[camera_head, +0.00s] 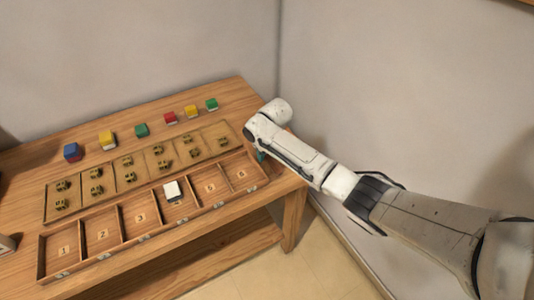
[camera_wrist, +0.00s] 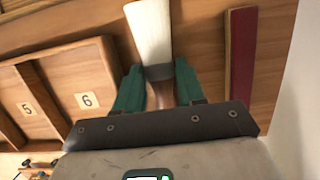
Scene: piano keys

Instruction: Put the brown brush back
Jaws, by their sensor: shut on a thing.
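In the wrist view my gripper (camera_wrist: 155,85) has its green fingers shut on a brush (camera_wrist: 150,35). The brush has a white upper part, and its brown part lies between the fingers. The brush is over the wooden table just beside the numbered tray (camera_wrist: 65,75); I cannot tell whether it touches the table. In the head view my gripper (camera_head: 262,157) is at the table's right end, beside compartment 6, mostly hidden by my own arm. The brush cannot be made out there.
The numbered tray (camera_head: 130,250) lies along the table's front, with a white block (camera_head: 173,191) in compartment 4. Behind it is a board (camera_head: 50,215) with several small dark pieces. Several coloured blocks stand at the back. A dark red strip (camera_wrist: 241,55) lies right of the brush, near a wall.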

